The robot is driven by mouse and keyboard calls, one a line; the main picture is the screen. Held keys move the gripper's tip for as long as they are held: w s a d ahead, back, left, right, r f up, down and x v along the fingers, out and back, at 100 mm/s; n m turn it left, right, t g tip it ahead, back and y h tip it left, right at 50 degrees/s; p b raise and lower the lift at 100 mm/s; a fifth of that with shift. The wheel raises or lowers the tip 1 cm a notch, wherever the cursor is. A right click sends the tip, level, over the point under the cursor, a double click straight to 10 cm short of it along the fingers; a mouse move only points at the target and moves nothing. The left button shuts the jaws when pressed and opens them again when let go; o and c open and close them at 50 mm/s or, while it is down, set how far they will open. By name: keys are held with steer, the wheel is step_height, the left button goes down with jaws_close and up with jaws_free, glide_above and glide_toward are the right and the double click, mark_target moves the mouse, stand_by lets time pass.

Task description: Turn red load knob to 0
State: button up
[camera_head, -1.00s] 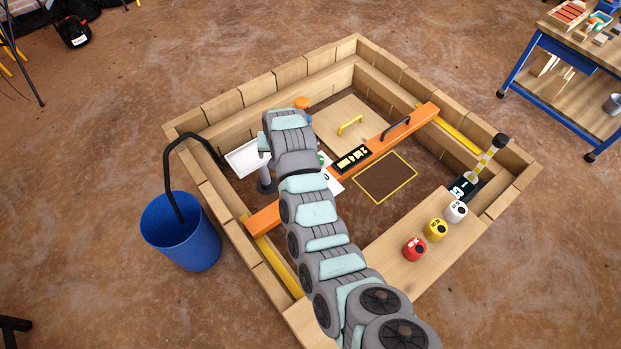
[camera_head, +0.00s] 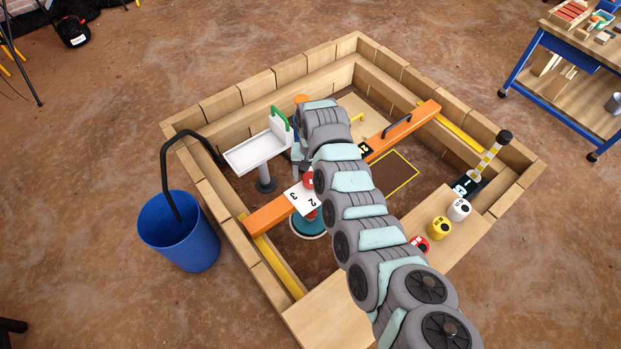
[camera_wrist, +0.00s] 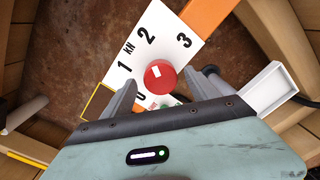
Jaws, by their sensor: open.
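The red load knob (camera_wrist: 160,76) sits on a white dial plate (camera_wrist: 137,52) marked 0, 1, 2, 3 and kN. A small white mark shows on the knob's face; which number it points to I cannot tell for sure. My gripper (camera_wrist: 168,84) is open, with one finger on either side of the knob, apparently apart from it; its height above the plate is unclear. In the head view the knob (camera_head: 308,180) shows at the edge of my arm and the plate (camera_head: 297,198) lies on the orange beam (camera_head: 268,217). My gripper is hidden there behind my arm.
A white tray (camera_head: 255,152) on a post and a green handle (camera_head: 281,118) stand close by. The wooden frame (camera_head: 228,104) surrounds the pit. Red, yellow (camera_head: 440,228) and white (camera_head: 459,209) weights stand at right. A blue bucket (camera_head: 180,232) is outside, left.

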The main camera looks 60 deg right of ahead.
steer(key=shift+f, duration=0.8)
steer(key=shift+c, duration=0.5)
steer(key=c, duration=1.3)
steer(key=shift+o, duration=0.2)
